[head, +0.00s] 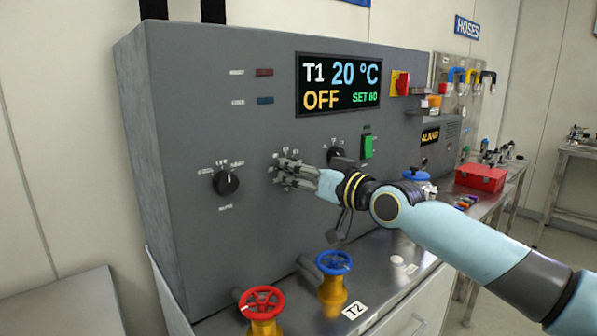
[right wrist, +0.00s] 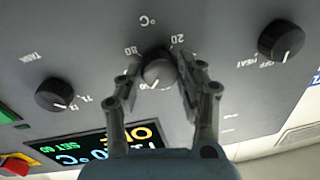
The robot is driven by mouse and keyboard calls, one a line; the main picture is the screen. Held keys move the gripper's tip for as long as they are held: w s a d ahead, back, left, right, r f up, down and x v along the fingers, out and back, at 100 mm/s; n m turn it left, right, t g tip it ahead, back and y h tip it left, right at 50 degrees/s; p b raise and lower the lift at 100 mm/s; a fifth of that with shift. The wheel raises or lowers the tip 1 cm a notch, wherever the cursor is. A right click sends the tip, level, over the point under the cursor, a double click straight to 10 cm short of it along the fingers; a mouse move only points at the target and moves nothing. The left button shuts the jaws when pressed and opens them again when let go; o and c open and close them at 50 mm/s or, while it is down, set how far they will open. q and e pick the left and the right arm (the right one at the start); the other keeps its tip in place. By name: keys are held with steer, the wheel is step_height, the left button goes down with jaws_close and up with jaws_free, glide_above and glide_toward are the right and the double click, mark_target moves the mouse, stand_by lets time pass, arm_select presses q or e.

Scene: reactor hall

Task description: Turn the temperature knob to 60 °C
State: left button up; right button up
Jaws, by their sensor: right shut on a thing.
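The temperature knob (right wrist: 157,69) is a dark round knob on the grey panel, with a °C mark and the numbers 20 and 80 beside it. The right wrist view shows it upside down, between the two fingers of my right gripper (right wrist: 164,74). The gripper is shut on the knob. In the head view my right gripper (head: 281,171) covers the knob. A white pointer line shows on the knob; the number it points to is hard to read. The display (head: 339,86) reads T1 20 °C, OFF and SET 60. My left gripper is not in view.
The mode knob (head: 226,182) with OFF and HEAT marks is left of my gripper. The tank selector knob (head: 336,153) and a green switch (head: 367,147) are right. Below are a red valve wheel (head: 262,302) and a blue valve wheel (head: 333,262).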

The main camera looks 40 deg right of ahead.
mark_target(285, 120)
steer(key=shift+f, duration=0.2)
steer(key=o, duration=1.2)
steer(key=shift+c, duration=0.2)
steer(key=shift+r, duration=0.1)
step_height(285, 120, up, 10)
